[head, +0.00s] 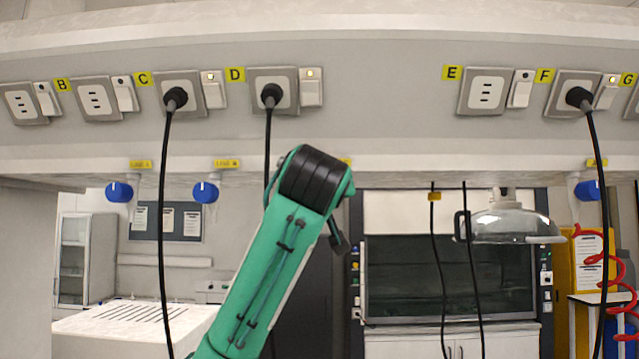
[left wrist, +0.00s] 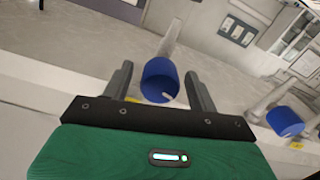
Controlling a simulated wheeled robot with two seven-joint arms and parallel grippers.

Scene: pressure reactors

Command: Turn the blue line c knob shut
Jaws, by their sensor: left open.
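In the left wrist view a blue knob (left wrist: 160,79) with a white mark on its face sits between the two fingers of my left gripper (left wrist: 158,71). The fingers are open, one on each side of the knob, with a gap visible on both sides. The knob's label is too small to read there. A second blue knob (left wrist: 285,121) is at the right. In the head view blue knobs hang under the shelf at the left (head: 119,191), beside it (head: 206,192) and at far right (head: 587,190). My green arm hides the place below a partly covered yellow label (head: 345,161). My right gripper is out of view.
Black cables hang from plugs (head: 175,98) and (head: 271,95) in the socket panel, the second passing behind my arm. A glass dome (head: 517,222) hangs right of my arm, near more cables. A red coiled hose (head: 622,305) is at far right.

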